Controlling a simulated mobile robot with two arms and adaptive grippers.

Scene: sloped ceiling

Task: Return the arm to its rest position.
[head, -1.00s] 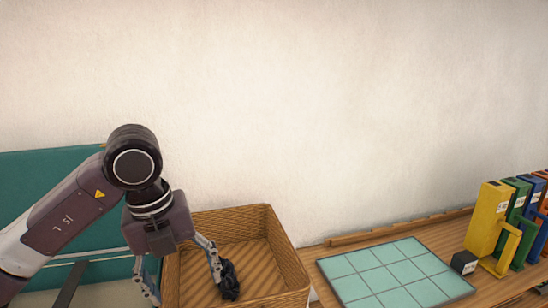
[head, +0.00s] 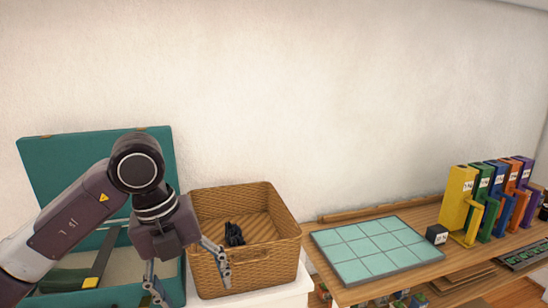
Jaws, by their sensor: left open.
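My left gripper (head: 188,288) is open and empty. It hangs with fingers down in front of the left part of the wicker basket (head: 257,267), and one finger overlaps the basket's front wall in the picture. My left arm comes in from the left. A small black object (head: 234,235) lies inside the basket, apart from the fingers. My right gripper is out of view.
An open teal case (head: 70,158) stands behind my left arm. On the wooden shelf (head: 415,213) at right are a teal tiled board (head: 375,247), a black cube (head: 437,234) and several coloured holders (head: 490,200). The wall above is bare.

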